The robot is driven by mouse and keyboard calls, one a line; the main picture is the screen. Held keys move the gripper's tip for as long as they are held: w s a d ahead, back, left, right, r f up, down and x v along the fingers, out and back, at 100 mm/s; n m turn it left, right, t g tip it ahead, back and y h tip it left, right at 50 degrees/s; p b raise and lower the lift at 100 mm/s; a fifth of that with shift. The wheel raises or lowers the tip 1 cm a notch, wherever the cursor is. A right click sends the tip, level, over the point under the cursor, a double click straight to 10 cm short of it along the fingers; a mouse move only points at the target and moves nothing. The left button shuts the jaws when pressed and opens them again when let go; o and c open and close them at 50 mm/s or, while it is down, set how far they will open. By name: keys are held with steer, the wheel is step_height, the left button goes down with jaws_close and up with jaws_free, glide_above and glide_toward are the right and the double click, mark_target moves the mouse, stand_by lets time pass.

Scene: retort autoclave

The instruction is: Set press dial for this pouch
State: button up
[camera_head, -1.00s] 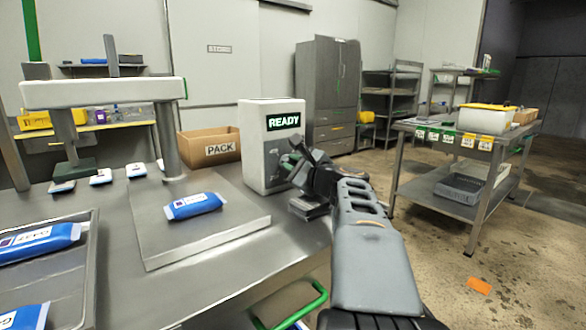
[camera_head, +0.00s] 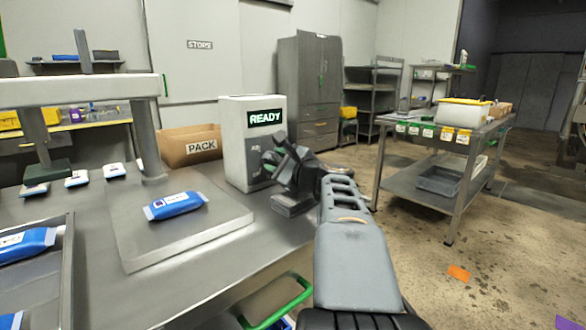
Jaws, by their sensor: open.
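A white press control box (camera_head: 234,150) with a lit green READY display (camera_head: 265,118) stands at the back of the steel table. The dial on its front is mostly hidden behind my gripper. My gripper (camera_head: 272,162) is open and close in front of the box's face; I cannot tell if it touches. A blue pouch (camera_head: 176,206) with a white label lies flat on the steel press plate (camera_head: 150,248), under the white press beam (camera_head: 75,92).
A tray (camera_head: 68,270) with blue pouches is at the left edge. Small white packs (camera_head: 76,179) lie behind the plate, near a cardboard PACK box (camera_head: 178,152). A green handle (camera_head: 285,308) sticks out at the table front. A steel cart (camera_head: 455,185) stands right, with open floor between.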

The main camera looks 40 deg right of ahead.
steer(key=s+p, duration=0.2)
steer(key=s, duration=1.1)
